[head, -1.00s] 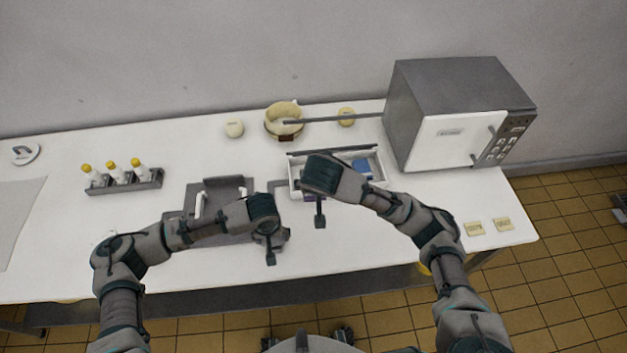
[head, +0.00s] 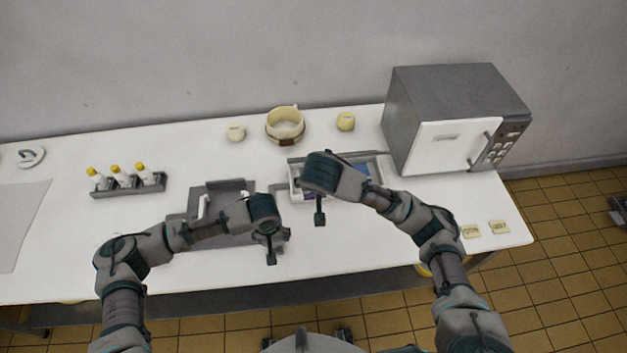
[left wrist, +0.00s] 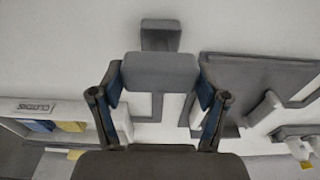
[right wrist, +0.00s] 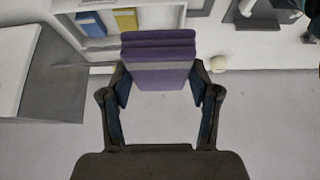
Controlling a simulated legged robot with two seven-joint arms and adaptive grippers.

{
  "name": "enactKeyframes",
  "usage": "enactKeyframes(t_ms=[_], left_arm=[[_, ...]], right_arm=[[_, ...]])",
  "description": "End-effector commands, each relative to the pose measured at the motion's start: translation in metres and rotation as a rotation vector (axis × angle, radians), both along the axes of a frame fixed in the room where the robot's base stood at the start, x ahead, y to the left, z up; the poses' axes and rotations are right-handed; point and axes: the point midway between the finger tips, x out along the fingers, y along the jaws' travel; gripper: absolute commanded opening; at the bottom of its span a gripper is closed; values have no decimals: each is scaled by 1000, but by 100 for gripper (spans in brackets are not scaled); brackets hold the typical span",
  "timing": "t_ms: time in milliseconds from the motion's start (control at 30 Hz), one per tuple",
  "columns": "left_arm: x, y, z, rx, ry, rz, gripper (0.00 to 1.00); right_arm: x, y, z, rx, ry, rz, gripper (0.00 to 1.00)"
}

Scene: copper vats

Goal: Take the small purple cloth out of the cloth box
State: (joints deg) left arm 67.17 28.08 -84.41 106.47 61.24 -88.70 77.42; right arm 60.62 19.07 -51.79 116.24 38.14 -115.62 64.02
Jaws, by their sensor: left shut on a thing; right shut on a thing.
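The purple cloth (right wrist: 158,68) is a folded block between the fingers of my right gripper (head: 320,178), which is shut on it. In the head view that gripper hangs over the left part of the cloth box (head: 380,162) and hides much of it. A blue cloth (right wrist: 91,24) and a yellow cloth (right wrist: 125,19) lie inside the box, beyond the purple cloth. My left gripper (head: 264,212) is shut on a grey block (left wrist: 160,70) beside the box's left side. How far the purple cloth is from the box is hard to tell.
A rack of bottles (head: 128,185) stands farther left. A bowl (head: 286,130) and two small round jars are behind. The microwave (head: 440,145) stands right.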

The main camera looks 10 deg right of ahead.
Motion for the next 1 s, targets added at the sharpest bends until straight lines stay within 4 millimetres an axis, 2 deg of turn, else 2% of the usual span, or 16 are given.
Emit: enactKeyframes(t_ms=[300, 333, 400, 433, 800, 867, 1000], left_arm=[[0, 0, 0, 1, 1, -1, 40], [0, 0, 0, 1, 1, -1, 79], [0, 0, 1, 1, 1, -1, 97], [0, 0, 1, 1, 1, 0, 100], [0, 0, 4, 0, 0, 0, 100], [-1, 0, 9, -1, -1, 0, 100], [-3, 0, 34, -1, -2, 0, 100]], right_arm=[[0, 0, 3, 0, -1, 0, 27], [0, 0, 3, 0, -1, 0, 27], [0, 0, 3, 0, -1, 0, 27], [0, 0, 3, 0, -1, 0, 27], [0, 0, 3, 0, -1, 0, 27], [0, 0, 3, 0, -1, 0, 27], [0, 0, 3, 0, -1, 0, 27]])
